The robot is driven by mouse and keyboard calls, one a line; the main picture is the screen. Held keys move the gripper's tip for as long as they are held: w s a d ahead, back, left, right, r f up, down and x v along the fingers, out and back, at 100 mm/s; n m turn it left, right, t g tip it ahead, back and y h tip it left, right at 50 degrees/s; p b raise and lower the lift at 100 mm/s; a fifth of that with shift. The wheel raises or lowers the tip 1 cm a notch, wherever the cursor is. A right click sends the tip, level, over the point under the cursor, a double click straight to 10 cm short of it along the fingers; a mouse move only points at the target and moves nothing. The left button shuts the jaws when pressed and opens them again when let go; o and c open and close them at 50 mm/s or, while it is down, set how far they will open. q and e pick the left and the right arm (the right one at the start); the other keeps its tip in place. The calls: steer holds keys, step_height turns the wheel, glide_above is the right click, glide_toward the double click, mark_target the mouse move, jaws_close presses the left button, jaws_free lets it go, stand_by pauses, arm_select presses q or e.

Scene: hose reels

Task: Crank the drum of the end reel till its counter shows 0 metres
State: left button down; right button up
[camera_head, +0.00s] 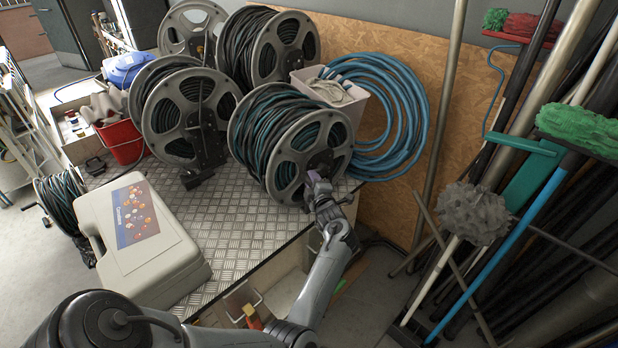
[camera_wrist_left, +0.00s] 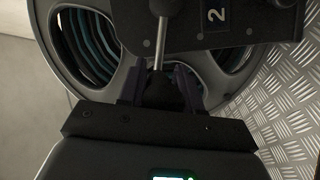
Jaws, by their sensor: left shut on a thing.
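The end reel (camera_head: 287,140) stands at the front right of the tread-plate bench, with dark green and black hose on its grey drum. My left gripper (camera_head: 318,184) is at the lower right of its near flange. In the left wrist view, the gripper (camera_wrist_left: 160,78) is shut on the black crank knob (camera_wrist_left: 165,92), at the end of a metal rod (camera_wrist_left: 159,45). A dark housing (camera_wrist_left: 235,25) on the reel carries a white digit 2 (camera_wrist_left: 215,15), turned sideways in this view. My right gripper is not in view.
Other hose reels (camera_head: 185,115) stand left and behind. A beige case (camera_head: 140,235) lies at the bench's front left. A coil of blue hose (camera_head: 395,110) hangs on the wooden board at the right. Brooms and poles (camera_head: 540,190) crowd the right side.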

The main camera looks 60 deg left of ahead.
arm_select(q)
steer(key=shift+w+a+r+m+p, duration=0.1)
steer(key=shift+w+r+m+p, duration=0.1)
steer(key=shift+r+m+p, duration=0.4)
steer(key=shift+w+r, duration=0.15)
steer(key=shift+r, duration=0.4)
steer(key=shift+w+r, duration=0.1)
steer(key=c, duration=0.8)
jaws_free()
steer(key=shift+c, duration=0.2)
